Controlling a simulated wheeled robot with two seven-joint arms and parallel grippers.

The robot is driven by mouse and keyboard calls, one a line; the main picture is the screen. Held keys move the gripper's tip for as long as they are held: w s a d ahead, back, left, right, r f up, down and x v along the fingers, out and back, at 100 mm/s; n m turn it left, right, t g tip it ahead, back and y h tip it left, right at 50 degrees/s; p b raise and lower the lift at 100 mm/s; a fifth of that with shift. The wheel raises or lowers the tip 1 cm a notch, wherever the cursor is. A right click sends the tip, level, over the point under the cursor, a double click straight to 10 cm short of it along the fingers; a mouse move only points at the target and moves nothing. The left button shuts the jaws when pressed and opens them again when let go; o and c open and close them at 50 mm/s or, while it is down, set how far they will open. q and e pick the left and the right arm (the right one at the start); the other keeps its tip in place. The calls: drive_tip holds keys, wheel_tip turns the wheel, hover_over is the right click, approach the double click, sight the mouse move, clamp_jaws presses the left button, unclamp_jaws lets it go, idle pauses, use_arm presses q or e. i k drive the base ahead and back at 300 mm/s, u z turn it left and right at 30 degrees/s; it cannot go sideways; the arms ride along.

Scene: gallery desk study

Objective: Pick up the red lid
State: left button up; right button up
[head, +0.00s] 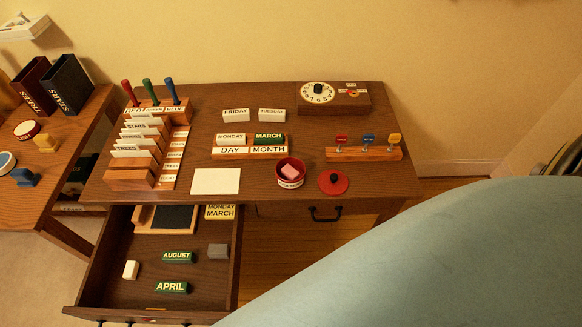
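The red lid (333,183) is a flat round disc with a dark knob on top. It lies on the desk near the front edge, to the right of a round red container (290,177). The container has a white label on its front and a pink block (290,171) inside. Nothing touches the lid. Neither of my grippers shows in the head view. A large pale blue-green shape fills the lower right and hides the floor there.
The desk (370,185) has an open drawer (235,260) at front left holding several blocks. A white card (216,181), a DAY/MONTH rack (230,153), a rack with three small signs (364,154) and a dial box (345,100) stand around. Desk right of the lid is bare.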

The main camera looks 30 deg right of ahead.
sight(332, 183)
drive_tip(key=z, duration=1.05)
